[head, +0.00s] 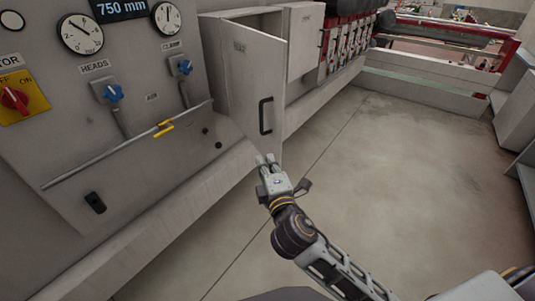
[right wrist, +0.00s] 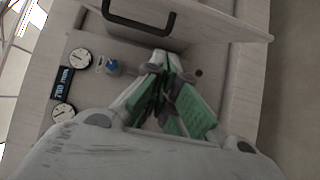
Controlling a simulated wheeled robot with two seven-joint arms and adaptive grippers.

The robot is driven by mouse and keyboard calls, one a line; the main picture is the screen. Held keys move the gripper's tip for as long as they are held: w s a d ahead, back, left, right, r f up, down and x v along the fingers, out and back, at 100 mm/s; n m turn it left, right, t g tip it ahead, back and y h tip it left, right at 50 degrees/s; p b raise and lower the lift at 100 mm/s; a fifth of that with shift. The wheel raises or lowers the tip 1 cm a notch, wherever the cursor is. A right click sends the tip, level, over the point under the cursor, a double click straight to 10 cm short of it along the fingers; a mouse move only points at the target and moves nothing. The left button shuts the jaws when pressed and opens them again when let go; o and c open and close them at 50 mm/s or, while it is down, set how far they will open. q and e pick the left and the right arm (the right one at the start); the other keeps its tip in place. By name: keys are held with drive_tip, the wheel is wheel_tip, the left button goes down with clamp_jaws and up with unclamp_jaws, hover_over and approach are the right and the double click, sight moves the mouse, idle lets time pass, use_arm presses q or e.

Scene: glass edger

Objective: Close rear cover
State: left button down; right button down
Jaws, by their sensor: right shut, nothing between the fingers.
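The rear cover (head: 257,80) is a grey hinged door on the machine, standing open, with its panel swung out toward me. Its black bar handle (head: 266,115) is on the lower right of the panel. The handle also shows at the top of the right wrist view (right wrist: 138,22). My right gripper (head: 266,160) is shut and empty, just below the handle in the head view and apart from it. In the right wrist view its green-padded fingers (right wrist: 165,85) point toward the machine front. My left gripper is not in view.
The control panel (head: 75,130) on the left carries gauges, blue knobs, a red switch (head: 14,99) and a long rod with a yellow clip (head: 164,128). A machine base ledge (head: 170,210) runs below the door. The floor (head: 400,190) to the right is clear.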

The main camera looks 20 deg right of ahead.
sight(266, 132)
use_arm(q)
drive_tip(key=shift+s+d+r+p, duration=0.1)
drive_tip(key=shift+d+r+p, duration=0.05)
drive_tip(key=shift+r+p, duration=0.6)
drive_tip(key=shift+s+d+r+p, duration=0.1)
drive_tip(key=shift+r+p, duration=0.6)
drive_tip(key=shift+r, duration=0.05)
use_arm(e)
drive_tip(key=shift+w+d, duration=0.7)
drive_tip(key=shift+w, duration=1.05)
drive_tip(key=shift+w+d, duration=0.65)
drive_tip(key=shift+w, duration=1.15)
drive_tip(key=shift+w+d, duration=0.7)
drive_tip(key=shift+w, duration=1.05)
drive_tip(key=shift+d, duration=0.2)
